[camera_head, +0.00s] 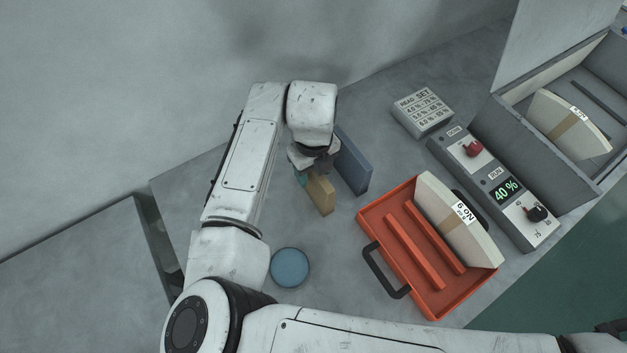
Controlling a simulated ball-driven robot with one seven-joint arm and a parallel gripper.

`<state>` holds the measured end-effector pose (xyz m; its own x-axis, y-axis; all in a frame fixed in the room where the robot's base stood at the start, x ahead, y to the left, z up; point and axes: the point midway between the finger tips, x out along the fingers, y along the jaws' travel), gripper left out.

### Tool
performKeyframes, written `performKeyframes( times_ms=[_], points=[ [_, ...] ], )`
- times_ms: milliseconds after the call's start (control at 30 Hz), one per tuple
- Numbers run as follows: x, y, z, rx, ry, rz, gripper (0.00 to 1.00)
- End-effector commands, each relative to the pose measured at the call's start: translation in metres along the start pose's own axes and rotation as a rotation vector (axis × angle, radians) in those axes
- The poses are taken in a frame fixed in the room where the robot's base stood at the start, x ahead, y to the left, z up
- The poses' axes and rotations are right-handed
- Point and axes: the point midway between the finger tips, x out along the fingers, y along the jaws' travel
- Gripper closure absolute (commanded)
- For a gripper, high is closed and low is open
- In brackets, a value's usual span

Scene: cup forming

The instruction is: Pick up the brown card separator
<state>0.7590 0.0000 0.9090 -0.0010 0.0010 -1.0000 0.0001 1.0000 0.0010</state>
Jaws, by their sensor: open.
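The brown card separator (321,194) appears as a small tan upright slab on the grey table, left of a larger blue-grey slab. My gripper (308,174) is open and sits right at its upper end, pointing down. The wrist hides the top of the separator and most of the fingers. I cannot tell whether the separator stands between the fingers or just beside them. A small teal patch shows at the gripper's left side; I cannot tell what it belongs to.
The blue-grey slab (354,166) stands close to the gripper's right. An orange tray (428,304) with a black handle holds a cream labelled block (452,222). A blue disc (290,267) lies in front. A control box (497,190) and grey bin (535,140) stand right.

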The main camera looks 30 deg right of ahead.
Motion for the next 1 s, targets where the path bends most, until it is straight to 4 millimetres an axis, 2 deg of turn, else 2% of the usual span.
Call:
performKeyframes(
  times_ms=[67, 600, 1000],
  points=[
    [-0.0002, 0.0, 0.0001, 0.0, 0.0, 0.0, 0.5],
    [-0.0006, -0.0001, 0.0001, 0.0, 0.0, -0.001, 1.0],
    [-0.0009, -0.0001, 0.0002, 0.0, 0.0, -0.001, 1.0]
  ],
)
